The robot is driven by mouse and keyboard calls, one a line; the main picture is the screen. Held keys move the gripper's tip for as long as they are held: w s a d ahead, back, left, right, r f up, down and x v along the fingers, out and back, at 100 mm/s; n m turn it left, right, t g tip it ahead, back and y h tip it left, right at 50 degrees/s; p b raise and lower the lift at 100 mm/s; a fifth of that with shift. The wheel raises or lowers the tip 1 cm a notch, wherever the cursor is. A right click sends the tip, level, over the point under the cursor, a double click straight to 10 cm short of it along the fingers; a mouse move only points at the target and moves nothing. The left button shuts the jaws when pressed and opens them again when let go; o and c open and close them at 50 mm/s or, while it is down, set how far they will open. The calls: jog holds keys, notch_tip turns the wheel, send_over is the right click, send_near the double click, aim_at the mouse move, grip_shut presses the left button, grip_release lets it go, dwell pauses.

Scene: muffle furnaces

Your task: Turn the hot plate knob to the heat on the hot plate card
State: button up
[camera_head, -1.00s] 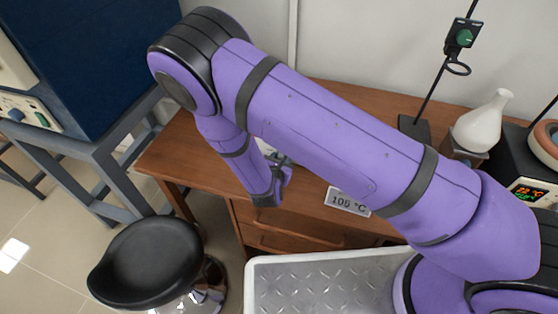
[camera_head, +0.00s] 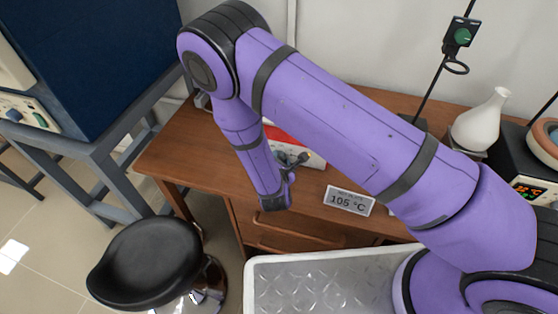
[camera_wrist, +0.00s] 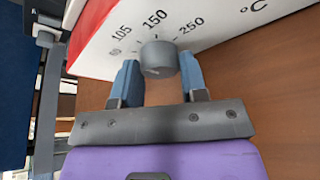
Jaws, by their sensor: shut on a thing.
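The hot plate (camera_head: 312,158) is a white and red box on the wooden desk, partly hidden behind my arm in the head view. In the wrist view its white face (camera_wrist: 100,48) carries a dial with 105, 150 and 250 marks and "°C". The round grey knob (camera_wrist: 158,58) sits below the 150 mark. My gripper (camera_wrist: 160,70) has one blue finger on each side of the knob and is shut on it. I cannot tell which mark the knob points to. The hot plate card (camera_head: 349,201) stands on the desk and reads 105 °C.
A black stool (camera_head: 148,262) stands at the desk's left front. A white vase (camera_head: 481,122), a stand with a ring (camera_head: 455,67) and a black device with a lit display (camera_head: 528,188) are at the right. A metal-floored tray (camera_head: 320,282) lies in front.

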jog(key=o, duration=0.6)
jog(key=shift+o, duration=0.2)
jog(key=v, duration=1)
jog(key=shift+s+r, duration=0.1)
jog(key=shift+s, duration=0.3)
